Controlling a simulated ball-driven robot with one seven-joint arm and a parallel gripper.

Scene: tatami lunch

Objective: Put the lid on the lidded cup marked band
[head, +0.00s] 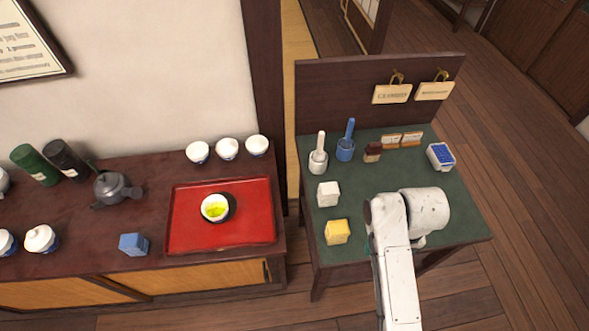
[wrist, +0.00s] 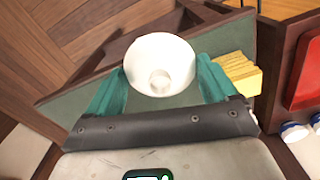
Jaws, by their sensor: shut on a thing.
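My gripper (wrist: 160,82) has its teal fingers shut on a round white lid (wrist: 172,52) with a small round feature at its centre. In the wrist view they hold it above the green-topped side table. In the head view my arm hides the lid and fingers. An open cup (head: 206,219), dark outside and pale inside with yellow-green tea, stands on the red tray (head: 180,235), left of my arm. No band mark on it can be made out. A white-lidded cup (head: 41,238) with a blue lower part stands at the far left.
The side table (head: 405,160) holds a yellow block (head: 337,232), a white block (head: 328,193), brush holders and a blue-topped box (head: 441,156). Several white cups (head: 228,148) stand behind the tray. A teapot (head: 117,189) and blue block (head: 133,244) stand left of it.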

